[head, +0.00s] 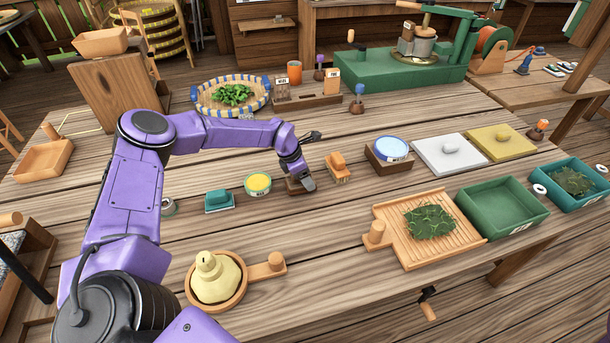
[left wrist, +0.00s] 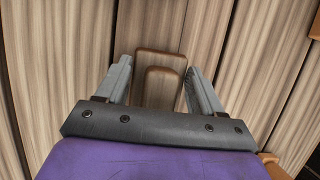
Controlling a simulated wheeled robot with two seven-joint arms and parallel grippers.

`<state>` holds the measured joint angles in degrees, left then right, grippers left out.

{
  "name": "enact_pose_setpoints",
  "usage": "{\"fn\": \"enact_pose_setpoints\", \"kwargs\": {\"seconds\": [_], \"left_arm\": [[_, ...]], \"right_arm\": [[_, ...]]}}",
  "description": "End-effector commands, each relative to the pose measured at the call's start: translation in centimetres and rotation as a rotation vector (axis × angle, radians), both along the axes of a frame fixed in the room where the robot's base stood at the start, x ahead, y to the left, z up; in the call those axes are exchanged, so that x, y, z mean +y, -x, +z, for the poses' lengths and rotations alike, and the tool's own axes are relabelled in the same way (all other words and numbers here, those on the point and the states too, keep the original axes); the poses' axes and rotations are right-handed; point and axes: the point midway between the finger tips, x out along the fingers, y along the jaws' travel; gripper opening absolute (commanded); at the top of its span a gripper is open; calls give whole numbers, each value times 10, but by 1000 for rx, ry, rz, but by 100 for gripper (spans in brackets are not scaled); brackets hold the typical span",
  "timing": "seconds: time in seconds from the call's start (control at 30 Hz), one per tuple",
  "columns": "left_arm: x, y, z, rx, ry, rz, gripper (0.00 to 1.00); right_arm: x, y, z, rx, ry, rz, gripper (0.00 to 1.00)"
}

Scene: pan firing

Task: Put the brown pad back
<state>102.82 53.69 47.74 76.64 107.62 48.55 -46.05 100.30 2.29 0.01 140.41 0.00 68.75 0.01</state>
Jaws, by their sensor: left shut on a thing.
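The brown pad (left wrist: 159,62) is a rounded block with a smaller raised grip, seen between the fingers in the left wrist view. In the head view the brown pad (head: 295,187) shows under my left gripper (head: 307,183), which is shut on it. It is at or just above the table, between a yellow-topped tub (head: 258,185) and an orange brush-like tool (head: 338,167). I cannot tell whether it touches the wood. My left gripper also fills the left wrist view (left wrist: 159,82). My right gripper is out of view.
A teal pad (head: 219,201) lies left of the yellow tub. A blue-topped tub in a brown holder (head: 388,160) stands to the right. A wooden pan (head: 240,289) and a ridged board with leaves (head: 396,250) are in front. Bare table lies between them.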

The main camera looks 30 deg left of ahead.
Motion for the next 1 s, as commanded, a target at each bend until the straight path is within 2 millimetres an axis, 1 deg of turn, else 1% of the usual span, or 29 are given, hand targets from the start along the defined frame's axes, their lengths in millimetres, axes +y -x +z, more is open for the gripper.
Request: {"fn": "enact_pose_setpoints", "kwargs": {"seconds": [0.03, 0.07, 0.27, 0.5, 0.53, 0.6, 0.87, 0.93, 1.0], "left_arm": [[0, 0, -6, -2, 1, 0, 0], [0, -1, -7, -3, 0, 1, 0], [1, 0, -7, -4, 0, 1, 0], [0, 0, -13, -4, 1, 1, 0], [1, 0, -12, -3, 1, 1, 74], [1, 0, -11, -4, 0, 0, 93], [1, 0, -10, -3, 0, 0, 93], [0, 0, -8, -2, 0, -1, 93], [0, 0, -4, -2, -2, -1, 93]], "right_arm": [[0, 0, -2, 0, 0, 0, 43], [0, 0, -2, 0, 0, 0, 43], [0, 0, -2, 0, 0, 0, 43], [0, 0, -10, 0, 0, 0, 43], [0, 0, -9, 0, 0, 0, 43], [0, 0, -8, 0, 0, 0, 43], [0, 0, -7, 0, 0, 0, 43], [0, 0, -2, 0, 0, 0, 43], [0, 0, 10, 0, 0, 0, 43]]}}
